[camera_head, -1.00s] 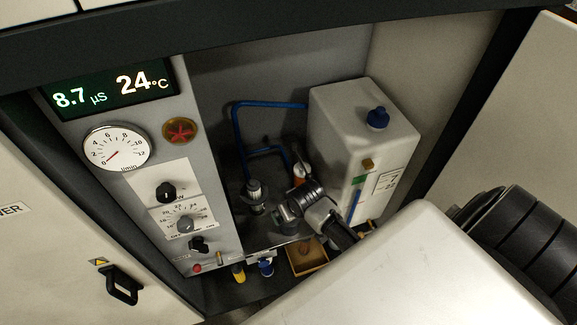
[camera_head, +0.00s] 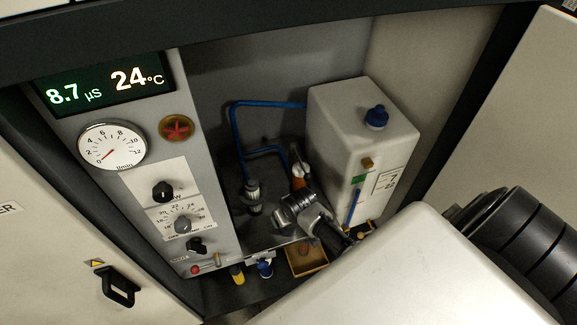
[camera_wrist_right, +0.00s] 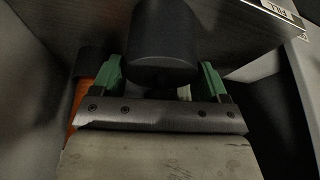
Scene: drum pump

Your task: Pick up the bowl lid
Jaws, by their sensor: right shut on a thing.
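In the right wrist view, a dark cylindrical piece with a rounded end, which I take for the bowl lid (camera_wrist_right: 162,42), sits between the two green fingertips of my right gripper (camera_wrist_right: 162,82). The gripper is shut on it. In the head view, a shiny metal cylindrical part (camera_head: 294,208) shows at the end of my right arm, low in the cabinet bay. The arm hides much there, so the lid and fingers cannot be told apart. My left gripper is not in view.
A metal fitting (camera_head: 253,192) and blue tubing (camera_head: 234,135) lie left and behind. A small wooden tray (camera_head: 306,258) is below. The control panel (camera_head: 165,165) borders the bay's left.

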